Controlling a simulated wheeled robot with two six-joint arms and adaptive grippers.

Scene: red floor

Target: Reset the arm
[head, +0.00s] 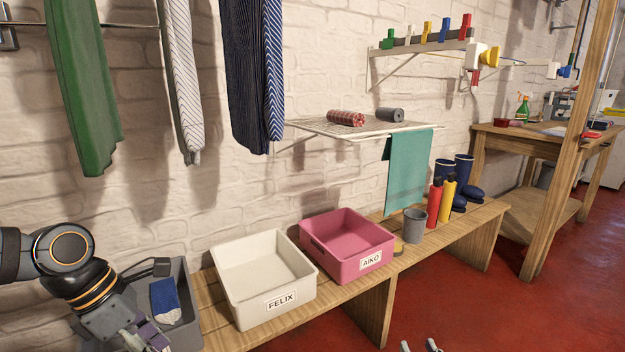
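My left arm comes in at the lower left. Its dark gripper (145,338) is over the grey bin at the bottom edge; its fingers are partly cut off, and I cannot tell whether they are open or shut. A muted purple patch shows at its fingers; I cannot tell what it is. Of my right gripper (419,346) only two pale fingertips show at the bottom edge. They stand apart over the red floor with nothing visible between them.
A grey bin (187,284) holds a blue and grey cloth (165,300). A white FELIX bin (241,303) and a pink AIKO bin (322,262) stand on the wooden bench (345,296). A grey cup (414,226), bottles and blue boots stand farther right. Garments hang above.

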